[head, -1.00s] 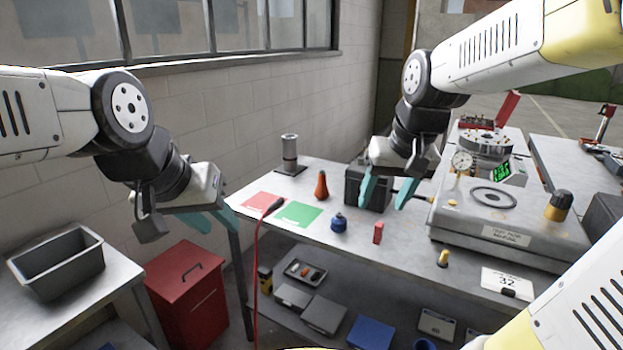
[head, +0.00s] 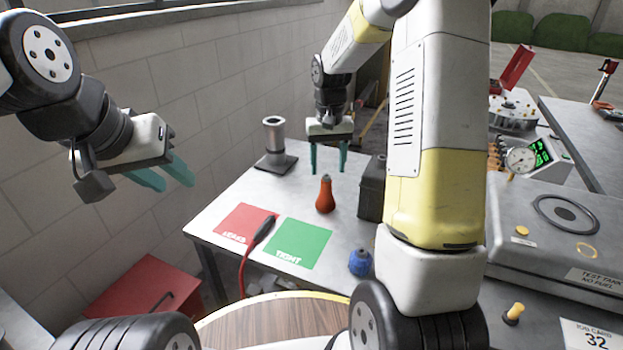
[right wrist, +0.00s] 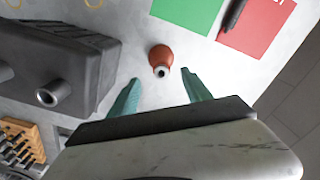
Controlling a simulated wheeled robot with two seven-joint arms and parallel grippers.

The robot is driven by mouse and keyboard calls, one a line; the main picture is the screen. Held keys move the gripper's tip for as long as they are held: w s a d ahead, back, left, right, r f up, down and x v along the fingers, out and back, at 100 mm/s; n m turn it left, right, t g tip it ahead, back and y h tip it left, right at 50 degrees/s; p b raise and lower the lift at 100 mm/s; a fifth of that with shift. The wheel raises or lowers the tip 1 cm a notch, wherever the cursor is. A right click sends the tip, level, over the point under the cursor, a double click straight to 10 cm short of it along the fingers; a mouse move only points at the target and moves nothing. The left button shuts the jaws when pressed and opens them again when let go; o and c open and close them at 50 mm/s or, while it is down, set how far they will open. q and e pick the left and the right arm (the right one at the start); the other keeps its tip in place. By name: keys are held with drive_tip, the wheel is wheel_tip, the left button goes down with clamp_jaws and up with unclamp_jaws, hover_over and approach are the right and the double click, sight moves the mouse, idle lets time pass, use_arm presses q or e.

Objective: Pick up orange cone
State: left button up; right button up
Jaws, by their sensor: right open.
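In the right wrist view the cone lies ahead of and between the two fingers (right wrist: 158,92), apart from both. My left gripper (head: 172,182) is open and empty, off to the left over the floor beside the bench.
A red mat (head: 243,224) and a green mat (head: 298,243) lie left of the cone, with a dark-handled probe (head: 263,231) at the red one. A dark box (head: 371,189) stands right of the cone, a grey cylinder stand (head: 276,148) behind, a blue object (head: 360,262) in front.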

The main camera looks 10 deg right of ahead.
sight(326, 185)
drive_tip(key=f, duration=0.6)
drive_tip(key=shift+a+f, duration=0.2)
drive_tip(key=shift+f, duration=0.1)
clamp_jaws()
